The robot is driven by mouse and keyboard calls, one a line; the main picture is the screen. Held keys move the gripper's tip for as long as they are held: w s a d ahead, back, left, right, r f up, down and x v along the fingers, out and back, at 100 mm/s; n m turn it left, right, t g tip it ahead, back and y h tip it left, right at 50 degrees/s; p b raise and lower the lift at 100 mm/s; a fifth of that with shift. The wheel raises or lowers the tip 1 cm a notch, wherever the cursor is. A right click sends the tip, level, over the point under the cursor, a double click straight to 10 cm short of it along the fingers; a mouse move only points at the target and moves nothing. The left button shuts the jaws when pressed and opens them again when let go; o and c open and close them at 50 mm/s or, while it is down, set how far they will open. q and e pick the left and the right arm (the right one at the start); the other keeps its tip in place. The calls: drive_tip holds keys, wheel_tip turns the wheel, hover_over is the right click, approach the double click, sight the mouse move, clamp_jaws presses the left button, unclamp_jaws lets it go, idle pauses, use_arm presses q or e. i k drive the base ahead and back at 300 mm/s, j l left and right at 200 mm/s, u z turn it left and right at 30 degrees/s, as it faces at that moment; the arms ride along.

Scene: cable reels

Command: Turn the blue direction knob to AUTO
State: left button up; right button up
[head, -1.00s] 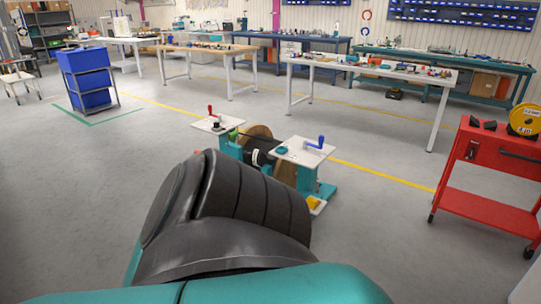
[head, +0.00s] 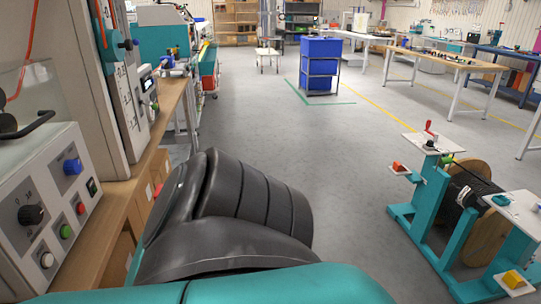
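A blue knob (head: 73,166) sits on the sloped face of a light grey control panel (head: 19,190) at the left edge of the head view. Below it on the panel are a black dial, a green button, a red button and a white button. The lettering is too small to read, so I cannot tell the blue knob's setting. Neither gripper is in view; only black and teal parts of my own body fill the lower middle.
The panel stands on a wooden bench (head: 127,190) along the left. A teal reel stand (head: 457,240) with a cable reel stands at the right. A blue bin rack (head: 320,65) and worktables are farther back.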

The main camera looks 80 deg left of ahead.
sight(72, 167)
drive_tip(key=l+u, duration=0.15)
drive_tip(key=u, duration=3.85)
